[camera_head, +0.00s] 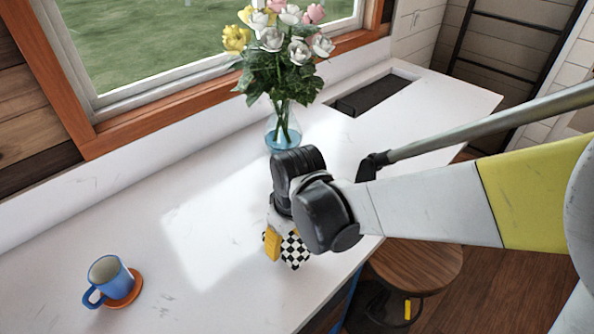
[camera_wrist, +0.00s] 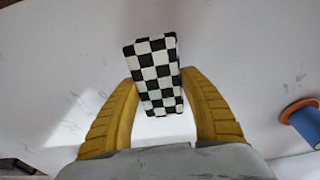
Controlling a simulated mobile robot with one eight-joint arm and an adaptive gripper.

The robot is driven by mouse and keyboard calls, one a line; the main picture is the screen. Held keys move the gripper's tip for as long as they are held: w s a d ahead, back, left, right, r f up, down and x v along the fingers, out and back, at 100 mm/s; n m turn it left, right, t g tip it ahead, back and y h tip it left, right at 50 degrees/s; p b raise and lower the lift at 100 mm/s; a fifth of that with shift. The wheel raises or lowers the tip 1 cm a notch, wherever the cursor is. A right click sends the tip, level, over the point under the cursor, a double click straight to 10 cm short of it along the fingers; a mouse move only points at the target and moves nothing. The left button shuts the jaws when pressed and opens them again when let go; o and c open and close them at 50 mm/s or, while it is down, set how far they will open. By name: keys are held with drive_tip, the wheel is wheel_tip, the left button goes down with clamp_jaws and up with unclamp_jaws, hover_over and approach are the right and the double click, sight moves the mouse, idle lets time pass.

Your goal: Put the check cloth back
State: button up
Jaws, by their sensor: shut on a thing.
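The check cloth (camera_wrist: 154,72) is a black-and-white checkered, folded block between the two yellow fingers of my gripper (camera_wrist: 158,97) in the wrist view. The fingers are shut on its sides. In the head view the cloth (camera_head: 294,251) shows below my wrist, near the front edge of the counter, with part of it hidden by my gripper (camera_head: 277,246). I cannot tell whether its underside touches the counter.
A blue mug (camera_head: 108,279) stands on an orange coaster (camera_head: 131,291) at the left. A glass vase (camera_head: 283,127) of flowers stands behind my wrist. A dark recess (camera_head: 373,94) is at the far right. A round wooden stool (camera_head: 416,262) stands below the counter edge. The white counter between mug and gripper is clear.

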sight(286, 252)
drive_tip(key=shift+w+f+b, duration=0.1)
drive_tip(key=shift+f+b, duration=0.5)
drive_tip(key=shift+f, duration=1.45)
drive_tip(key=shift+f, duration=0.1)
drive_tip(key=o, duration=1.3)
drive_tip(key=shift+o, duration=0.2)
